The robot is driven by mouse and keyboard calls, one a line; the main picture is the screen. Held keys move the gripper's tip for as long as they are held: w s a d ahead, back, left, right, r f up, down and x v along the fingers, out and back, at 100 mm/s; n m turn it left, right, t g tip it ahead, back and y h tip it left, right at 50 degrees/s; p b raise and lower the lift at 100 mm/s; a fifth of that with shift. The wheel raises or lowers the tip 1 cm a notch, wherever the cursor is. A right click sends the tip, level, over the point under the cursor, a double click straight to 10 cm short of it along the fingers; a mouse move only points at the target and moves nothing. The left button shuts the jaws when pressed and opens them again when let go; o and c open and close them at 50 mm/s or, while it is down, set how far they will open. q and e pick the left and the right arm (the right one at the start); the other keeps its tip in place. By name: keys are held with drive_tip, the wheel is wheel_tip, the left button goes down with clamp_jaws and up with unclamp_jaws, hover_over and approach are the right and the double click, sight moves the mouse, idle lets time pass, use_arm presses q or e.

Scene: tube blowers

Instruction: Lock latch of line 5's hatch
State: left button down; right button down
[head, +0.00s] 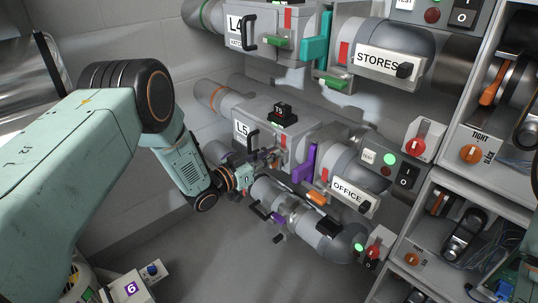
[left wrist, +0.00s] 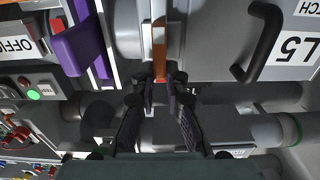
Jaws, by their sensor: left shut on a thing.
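Line 5's hatch is the grey box with the L5 label (head: 242,130) and a black handle (head: 253,140). Label and handle show upside down in the left wrist view (left wrist: 292,48). A narrow orange strip (left wrist: 158,35) with a red end (left wrist: 160,70) runs down the hatch's edge there. My left gripper (head: 270,157) is at the hatch front, right of the black handle. In the left wrist view its fingertips (left wrist: 162,84) are closed in at the strip's red end. The fingers hide most of the latch, so its exact angle cannot be told. My right gripper is not in view.
A purple lever (head: 304,163) is close right of the hatch, by the OFFICE pipe (head: 348,192). Line 4's hatch (head: 236,25), with a green latch (head: 281,42), is above. Another pipe (head: 305,222) runs below my left gripper. Open floor is at lower centre.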

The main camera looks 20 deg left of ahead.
sight(275, 166)
use_arm(q)
drive_tip(key=shift+s+d+m, duration=0.1)
drive_tip(key=shift+m, duration=0.2)
drive_tip(key=m, duration=0.1)
drive_tip(key=m+p, duration=0.1)
drive_tip(key=shift+s+d+m, duration=0.15)
drive_tip(key=shift+d+m, duration=0.15)
drive_tip(key=shift+m, duration=0.1)
drive_tip(key=m, duration=0.2)
drive_tip(key=m+p, duration=0.1)
drive_tip(key=d+m, duration=0.1)
drive_tip(key=m, duration=0.1)
drive_tip(key=shift+s+f+m+p, duration=0.25)
drive_tip(key=shift+f+m+p, duration=0.05)
drive_tip(key=shift+f+p, duration=0.1)
drive_tip(key=m, duration=0.2)
drive_tip(key=f+m, duration=0.1)
drive_tip(key=m, duration=0.1)
drive_tip(key=shift+s+d+p, duration=0.15)
drive_tip(key=shift+p, duration=0.2)
drive_tip(key=shift+f+m, duration=0.25)
drive_tip(key=shift+m, duration=0.95)
drive_tip(key=shift+f+m, duration=0.2)
drive_tip(key=shift+m, duration=1)
drive_tip(key=c, duration=1.4)
unclamp_jaws()
